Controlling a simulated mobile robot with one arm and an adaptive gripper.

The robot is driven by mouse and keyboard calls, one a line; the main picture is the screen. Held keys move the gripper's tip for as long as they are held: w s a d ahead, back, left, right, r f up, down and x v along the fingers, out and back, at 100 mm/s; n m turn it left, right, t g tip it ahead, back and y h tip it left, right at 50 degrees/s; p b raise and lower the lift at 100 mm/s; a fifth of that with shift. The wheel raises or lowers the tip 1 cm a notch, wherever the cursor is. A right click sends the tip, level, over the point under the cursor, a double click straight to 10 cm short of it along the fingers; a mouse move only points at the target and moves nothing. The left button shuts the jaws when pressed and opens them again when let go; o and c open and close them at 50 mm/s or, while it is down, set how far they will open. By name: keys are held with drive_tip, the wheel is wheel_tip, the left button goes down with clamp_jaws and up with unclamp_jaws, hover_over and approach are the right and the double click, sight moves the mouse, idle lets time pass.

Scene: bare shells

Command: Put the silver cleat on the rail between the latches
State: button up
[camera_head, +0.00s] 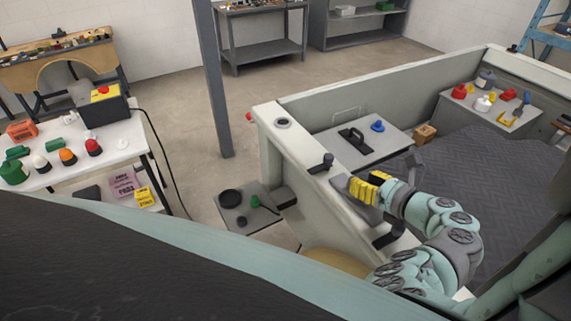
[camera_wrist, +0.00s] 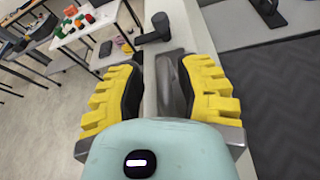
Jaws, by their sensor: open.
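My gripper (camera_head: 364,190) is over the pale rail (camera_head: 290,150) of the open shell, its yellow-backed fingers pointing down at the rail top. In the wrist view my gripper (camera_wrist: 163,88) is open, its fingers apart on either side of a grey curved piece (camera_wrist: 172,84), which looks like the silver cleat. It appears to stand on the rail; exact contact is hidden. One black latch (camera_head: 322,163) is on the rail beyond the gripper and also shows in the wrist view (camera_wrist: 155,29). Another black latch (camera_head: 388,236) is on the near side, partly hidden by my arm.
Inside the shell, a grey panel (camera_head: 335,142) bears a black handle-like part (camera_head: 354,139) and a blue knob (camera_head: 377,126). A ledge (camera_head: 480,108) holds several coloured parts. A white table (camera_head: 60,160) with parts stands left. A grey post (camera_head: 211,80) rises behind.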

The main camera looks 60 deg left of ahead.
drive_tip(key=shift+s+f, duration=0.1)
drive_tip(key=shift+s, duration=0.05)
drive_tip(key=shift+r+v, duration=0.2)
drive_tip(key=shift+v, duration=2.9)
drive_tip(key=shift+r+v, duration=0.2)
drive_tip(key=shift+v, duration=2.95)
drive_tip(key=shift+a, duration=0.15)
